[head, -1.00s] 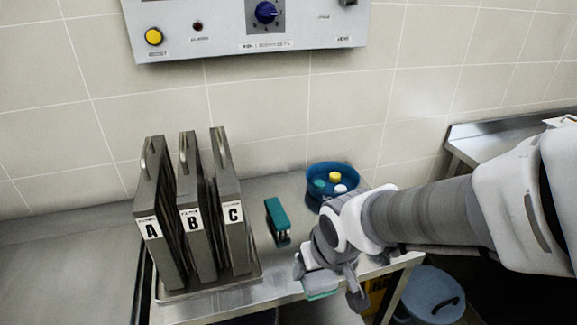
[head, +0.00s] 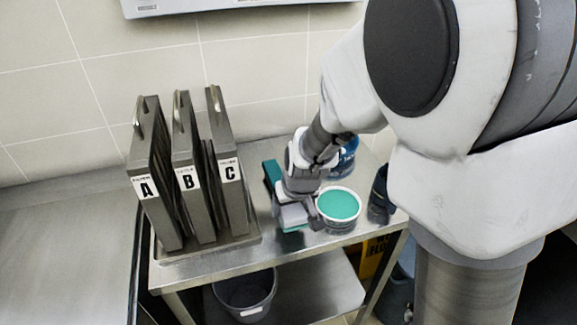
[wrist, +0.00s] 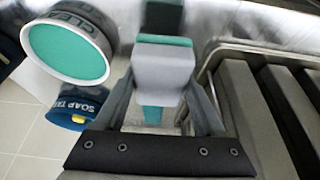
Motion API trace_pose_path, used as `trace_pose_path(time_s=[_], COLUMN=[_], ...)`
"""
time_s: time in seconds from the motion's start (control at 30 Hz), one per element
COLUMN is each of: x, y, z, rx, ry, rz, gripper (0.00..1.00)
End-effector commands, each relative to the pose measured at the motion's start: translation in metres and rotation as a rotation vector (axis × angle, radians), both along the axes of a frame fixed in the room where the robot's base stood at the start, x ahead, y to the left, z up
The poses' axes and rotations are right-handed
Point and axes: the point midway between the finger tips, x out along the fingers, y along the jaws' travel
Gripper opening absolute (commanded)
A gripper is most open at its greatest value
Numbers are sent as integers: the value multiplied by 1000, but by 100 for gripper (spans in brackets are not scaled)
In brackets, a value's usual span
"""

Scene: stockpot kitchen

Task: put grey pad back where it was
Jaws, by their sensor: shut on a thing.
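My gripper (head: 292,208) is shut on the grey pad, a pale grey block with a teal layer (wrist: 163,70). In the wrist view the pad sits between the two fingers, its teal edge at the far end. In the head view the gripper hangs low over the steel table, between the filter rack and the white tub. Part of the pad is hidden by the gripper, and I cannot tell whether it touches the table. A separate teal block (head: 269,174) stands just behind and left of the gripper.
A white tub with a teal inside (head: 338,205) is close on the gripper's right. A blue tub (head: 346,158) is behind and a dark cup (head: 380,190) further right. Upright panels A, B and C (head: 187,178) stand in a tray at left. A bin (head: 245,292) is below.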

Motion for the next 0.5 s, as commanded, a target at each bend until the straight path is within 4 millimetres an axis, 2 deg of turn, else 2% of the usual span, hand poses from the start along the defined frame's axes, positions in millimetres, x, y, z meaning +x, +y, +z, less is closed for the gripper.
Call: trace_pose_path(time_s=[0.23, 0.5], x=[-1, 0], y=[-1, 0], z=[-37, -38], rx=[-1, 0], ry=[3, 0], rz=[-2, 0], gripper=[20, 20])
